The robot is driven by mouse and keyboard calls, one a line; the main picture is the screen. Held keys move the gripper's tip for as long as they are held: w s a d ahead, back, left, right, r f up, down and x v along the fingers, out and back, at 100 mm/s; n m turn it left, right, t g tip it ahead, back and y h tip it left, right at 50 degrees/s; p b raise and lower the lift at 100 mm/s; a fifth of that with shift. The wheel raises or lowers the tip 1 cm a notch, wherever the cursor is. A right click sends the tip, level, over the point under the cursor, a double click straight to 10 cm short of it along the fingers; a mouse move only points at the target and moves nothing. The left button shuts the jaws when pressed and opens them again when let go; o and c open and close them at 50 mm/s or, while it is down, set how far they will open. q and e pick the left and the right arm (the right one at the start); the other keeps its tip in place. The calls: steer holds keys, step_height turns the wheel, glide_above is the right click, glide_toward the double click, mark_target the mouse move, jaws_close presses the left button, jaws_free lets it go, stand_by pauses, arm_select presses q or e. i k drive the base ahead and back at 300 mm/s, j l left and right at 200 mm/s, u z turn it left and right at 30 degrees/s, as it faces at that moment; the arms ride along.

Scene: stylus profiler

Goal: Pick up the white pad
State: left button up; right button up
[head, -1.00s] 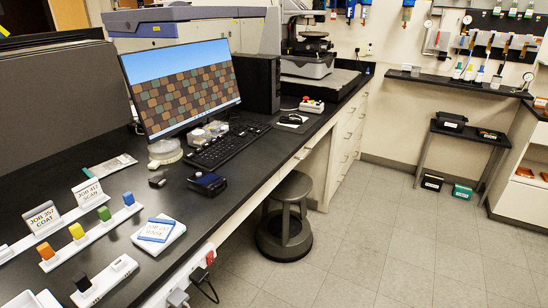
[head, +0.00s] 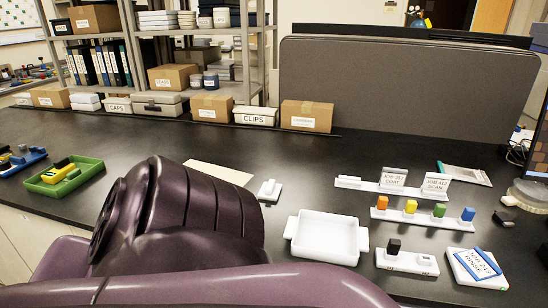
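A square white pad (head: 461,272) lies flat on the black bench at the lower right of the head view. A card with blue edge strips and printed job text (head: 480,264) lies on top of it and covers much of its surface. A large purple arm link of mine fills the lower left and centre foreground. Neither of my grippers shows, so their distance from the pad cannot be seen.
A white tray with handles (head: 327,221) and a white holder with a black block (head: 407,262) stand left of the pad. Behind are a rack of coloured blocks (head: 424,219) and standing job cards. A green tray (head: 48,187) is far left. Grey partition (head: 400,95) behind.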

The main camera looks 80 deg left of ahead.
mark_target(269, 191)
steer(key=u, duration=2.45)
steer(key=j+u, duration=0.55)
steer(key=u, duration=0.2)
